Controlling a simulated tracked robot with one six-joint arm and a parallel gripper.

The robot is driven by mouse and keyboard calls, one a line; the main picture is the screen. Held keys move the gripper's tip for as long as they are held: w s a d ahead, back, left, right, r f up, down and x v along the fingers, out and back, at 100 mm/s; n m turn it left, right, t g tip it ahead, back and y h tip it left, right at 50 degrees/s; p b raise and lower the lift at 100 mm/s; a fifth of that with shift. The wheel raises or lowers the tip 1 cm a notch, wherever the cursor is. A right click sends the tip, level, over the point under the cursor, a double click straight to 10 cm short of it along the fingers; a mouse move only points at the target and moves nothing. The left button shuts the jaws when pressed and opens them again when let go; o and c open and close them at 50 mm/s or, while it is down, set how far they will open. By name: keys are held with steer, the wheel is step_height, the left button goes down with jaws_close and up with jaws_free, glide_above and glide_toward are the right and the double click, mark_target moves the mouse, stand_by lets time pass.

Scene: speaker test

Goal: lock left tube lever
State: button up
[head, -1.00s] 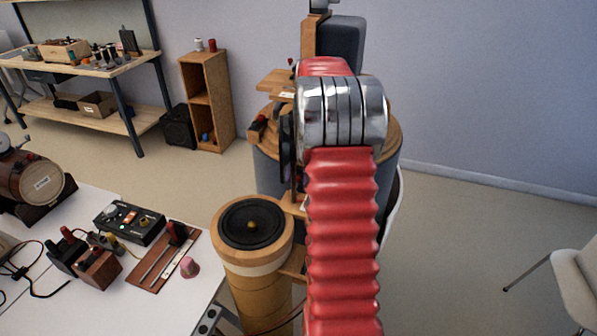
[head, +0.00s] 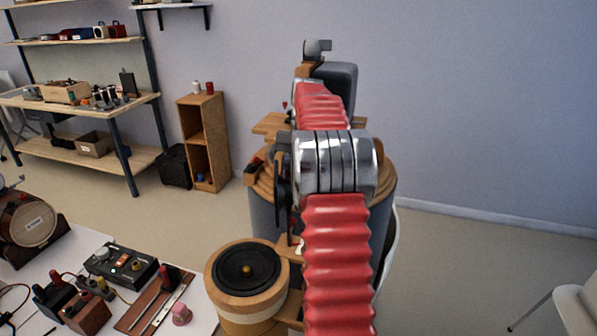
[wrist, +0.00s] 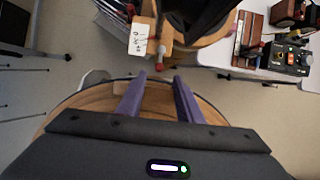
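My gripper (wrist: 159,76) shows in the wrist view as two purple fingers with a clear gap between them, open and empty. Its fingers lie over a large round wooden piece (wrist: 72,108). Just beyond the fingertips is a small rod with a red tip (wrist: 160,50), apart from them, beside a white label with writing (wrist: 140,37). I cannot tell whether this rod is the left tube lever. In the head view, a wooden tube with a black round top (head: 248,268) stands left of my red arm. A larger grey, wood-rimmed cylinder (head: 264,212) is partly hidden behind my arm, which also hides the gripper.
A white table (head: 205,312) at lower left holds a black control box (head: 121,265) and a brown slide board (head: 150,308). A wooden cabinet (head: 204,143) and a shelf rack (head: 130,150) stand behind. A white chair (head: 580,308) is at right; the floor between is clear.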

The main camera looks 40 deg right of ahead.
steer(key=shift+v, duration=2.5)
